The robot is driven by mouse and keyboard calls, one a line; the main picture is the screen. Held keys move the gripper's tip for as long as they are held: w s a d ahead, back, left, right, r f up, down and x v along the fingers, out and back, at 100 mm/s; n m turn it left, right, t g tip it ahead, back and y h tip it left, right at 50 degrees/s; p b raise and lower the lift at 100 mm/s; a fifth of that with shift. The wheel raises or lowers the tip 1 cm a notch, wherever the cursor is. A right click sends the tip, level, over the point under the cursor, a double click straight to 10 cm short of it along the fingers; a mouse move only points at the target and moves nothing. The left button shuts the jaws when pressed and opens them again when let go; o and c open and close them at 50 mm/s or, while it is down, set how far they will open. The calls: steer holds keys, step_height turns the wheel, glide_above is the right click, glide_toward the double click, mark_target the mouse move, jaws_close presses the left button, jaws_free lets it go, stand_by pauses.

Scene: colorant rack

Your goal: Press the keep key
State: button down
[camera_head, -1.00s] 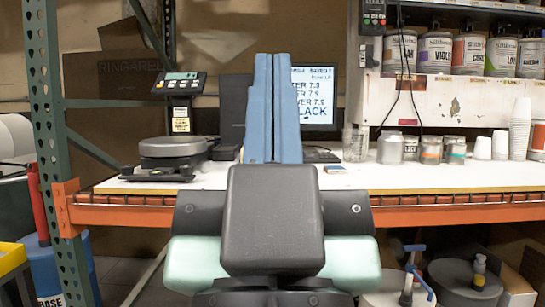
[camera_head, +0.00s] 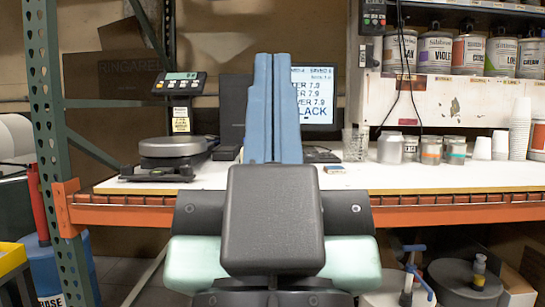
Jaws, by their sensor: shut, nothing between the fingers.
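My gripper (camera_head: 275,58) reaches forward over the bench in the middle of the head view, its two long blue fingers side by side and closed together. Nothing shows between them. They stand in front of a monitor (camera_head: 321,115) and hide its left part. The right part shows dark text on a pale screen, ending in "LACK". A dark keyboard or base (camera_head: 320,156) shows partly behind the fingers. I cannot make out a key labelled keep, nor whether the fingertips touch anything.
A scale (camera_head: 174,150) with a raised display panel (camera_head: 180,84) stands at left. A button box (camera_head: 373,17) hangs at upper right. A glass beaker (camera_head: 355,144) and several jars stand right on the white bench (camera_head: 440,178). Its orange front beam (camera_head: 450,214) crosses below.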

steer(key=shift+r, duration=0.1)
step_height(320, 180, up, 38)
steer(key=p, duration=3.7)
steer(key=shift+f+p, duration=0.25)
steer(key=shift+p, duration=0.1)
steer(key=shift+w, duration=0.1)
